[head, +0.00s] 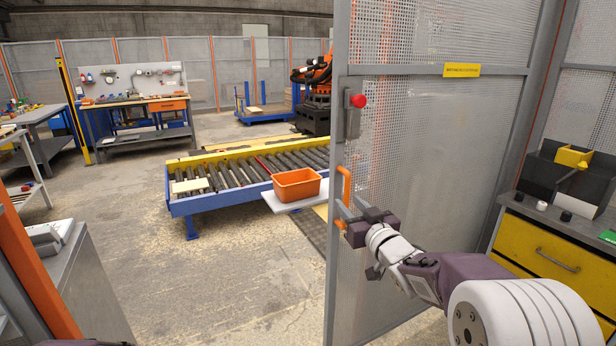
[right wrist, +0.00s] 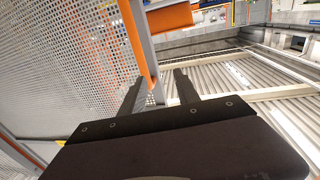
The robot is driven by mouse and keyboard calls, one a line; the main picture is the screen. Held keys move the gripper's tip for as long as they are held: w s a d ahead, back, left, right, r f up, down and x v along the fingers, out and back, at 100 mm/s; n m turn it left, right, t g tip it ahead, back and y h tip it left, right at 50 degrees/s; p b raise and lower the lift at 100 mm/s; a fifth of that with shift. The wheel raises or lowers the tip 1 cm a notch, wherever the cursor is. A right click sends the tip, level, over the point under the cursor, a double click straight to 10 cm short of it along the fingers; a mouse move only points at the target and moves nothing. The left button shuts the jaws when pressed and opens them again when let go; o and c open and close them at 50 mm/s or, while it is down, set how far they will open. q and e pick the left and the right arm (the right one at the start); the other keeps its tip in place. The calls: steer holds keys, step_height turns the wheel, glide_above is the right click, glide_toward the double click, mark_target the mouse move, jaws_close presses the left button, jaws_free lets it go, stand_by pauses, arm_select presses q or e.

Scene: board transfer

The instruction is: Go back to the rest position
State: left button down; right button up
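My right gripper (head: 345,212) is beside the orange handle (head: 346,186) of the mesh door (head: 430,160). In the right wrist view its two dark fingers (right wrist: 158,92) stand apart. The orange handle (right wrist: 135,42) runs down to the gap between them; I cannot tell whether a finger touches it. The door stands open, swung towards me. My left gripper is not in view. A light wooden board (head: 190,185) lies on the left end of the roller conveyor (head: 250,168).
An orange bin (head: 297,183) sits on a pale shelf (head: 292,201) at the conveyor's front. A grey cabinet (head: 85,285) stands at near left, a yellow drawer cabinet (head: 545,262) at right. The floor (head: 240,290) between the left cabinet and the door is clear.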

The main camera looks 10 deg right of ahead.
steer(key=s+a+f+m+g+h, duration=0.1)
steer(key=s+f+g+h, duration=0.1)
steer(key=s+f+g, duration=0.5)
steer(key=s+f+m+g+h, duration=0.15)
steer(key=s+f, duration=0.35)
steer(key=f, duration=0.6)
steer(key=s+f+g, duration=0.4)
steer(key=s+f, duration=0.1)
steer(key=s, duration=0.5)
steer(key=s+f+g, duration=0.4)
steer(key=s+f, duration=0.2)
steer(key=s, duration=0.4)
step_height(320, 180, up, 15)
steer(key=p, duration=1.5)
steer(key=shift+w+r, duration=0.2)
steer(key=shift+w, duration=0.25)
